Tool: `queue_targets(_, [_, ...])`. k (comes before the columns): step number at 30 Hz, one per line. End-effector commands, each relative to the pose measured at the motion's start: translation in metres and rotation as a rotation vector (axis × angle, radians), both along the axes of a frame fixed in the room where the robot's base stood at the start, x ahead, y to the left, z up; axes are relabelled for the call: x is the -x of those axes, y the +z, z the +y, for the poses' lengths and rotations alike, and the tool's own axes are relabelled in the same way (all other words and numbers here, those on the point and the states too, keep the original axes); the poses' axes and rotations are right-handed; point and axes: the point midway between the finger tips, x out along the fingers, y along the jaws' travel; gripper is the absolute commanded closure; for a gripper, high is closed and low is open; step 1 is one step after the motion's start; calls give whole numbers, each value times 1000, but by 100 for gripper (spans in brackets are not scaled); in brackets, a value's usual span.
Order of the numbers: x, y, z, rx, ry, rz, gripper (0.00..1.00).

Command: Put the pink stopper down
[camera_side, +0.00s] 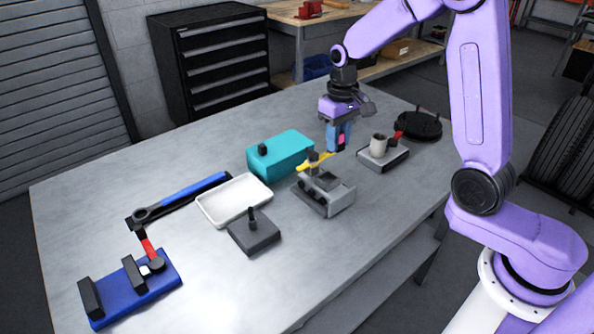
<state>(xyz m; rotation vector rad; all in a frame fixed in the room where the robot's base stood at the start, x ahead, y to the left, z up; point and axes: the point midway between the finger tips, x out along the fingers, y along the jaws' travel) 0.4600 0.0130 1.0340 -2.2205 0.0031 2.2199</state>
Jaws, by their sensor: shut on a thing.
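The pink stopper (341,140) shows as a small pink patch between the blue fingers of my gripper (339,146). My gripper points down and is shut on the stopper, over the table between the grey metal fixture and the grey block with the pale cup. The fingers hide most of the stopper. I cannot tell whether its lower end touches anything.
Close by are a teal box (281,154), a yellow-handled part (313,163) at the grey fixture (327,194), and a pale cup (379,143) on a grey block. A white tray (234,200) lies left. The table's front middle is clear.

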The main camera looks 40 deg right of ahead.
Motion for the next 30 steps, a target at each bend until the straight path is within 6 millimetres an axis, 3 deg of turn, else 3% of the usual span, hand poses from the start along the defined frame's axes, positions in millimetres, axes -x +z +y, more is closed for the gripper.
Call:
queue_targets(3, [-29,10,14,0,5,-3,100])
queue_targets(9, [-68,27,38,0,5,-3,100])
queue_targets(15, [-91,39,58,0,4,-2,100])
queue_targets(20, [-99,43,65,0,2,0,100])
queue_targets(23, [-100,35,67,0,2,3,100])
queue_targets(30, [-99,-16,67,1,2,7,100])
